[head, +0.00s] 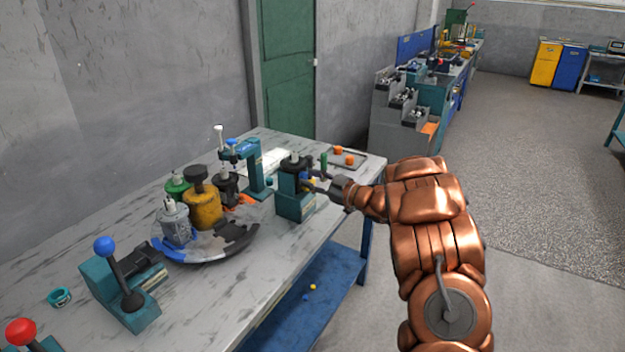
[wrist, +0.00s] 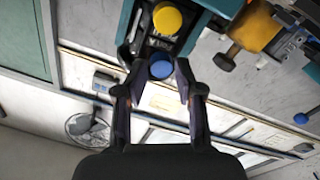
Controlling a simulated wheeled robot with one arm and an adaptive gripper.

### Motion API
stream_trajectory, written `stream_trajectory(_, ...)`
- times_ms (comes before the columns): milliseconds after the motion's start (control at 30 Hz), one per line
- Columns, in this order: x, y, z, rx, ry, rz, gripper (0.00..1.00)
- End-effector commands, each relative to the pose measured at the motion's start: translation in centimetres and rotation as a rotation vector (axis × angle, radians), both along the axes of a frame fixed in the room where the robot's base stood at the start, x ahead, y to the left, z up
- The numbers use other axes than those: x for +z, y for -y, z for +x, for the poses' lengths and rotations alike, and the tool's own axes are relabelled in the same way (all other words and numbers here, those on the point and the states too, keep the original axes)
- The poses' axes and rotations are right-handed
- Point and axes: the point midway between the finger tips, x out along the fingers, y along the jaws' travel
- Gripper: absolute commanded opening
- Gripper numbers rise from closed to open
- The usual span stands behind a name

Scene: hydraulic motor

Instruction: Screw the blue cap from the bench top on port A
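A blue cap (wrist: 161,68) shows in the wrist view at the face of a dark-topped motor held in a teal fixture (head: 294,204). A yellow cap (wrist: 167,20) is beside it on the same unit. My gripper (wrist: 159,78) is open, with one finger on each side of the blue cap. Gaps show between the fingers and the cap. In the head view my gripper (head: 314,184) reaches the fixture's right side, where small blue and yellow spots show. Port letters are not readable, and I cannot tell whether the blue cap is seated.
The bench (head: 255,285) also holds a round turntable (head: 215,250) with several motors, a teal press (head: 258,165), a lever fixture (head: 125,285) and a tray (head: 352,163) with orange parts. Small blue and yellow pieces lie on the blue lower shelf (head: 325,275). The floor at right is clear.

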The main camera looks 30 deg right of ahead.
Motion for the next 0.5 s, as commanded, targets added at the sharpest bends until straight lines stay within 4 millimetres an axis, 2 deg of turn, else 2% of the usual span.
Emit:
stream_trajectory(367, -0.12, -0.3, -0.19, -0.001, 0.001, -0.006, 0.35)
stream_trajectory(500, -0.61, -0.25, -0.2, -0.002, 0.027, -0.065, 0.35)
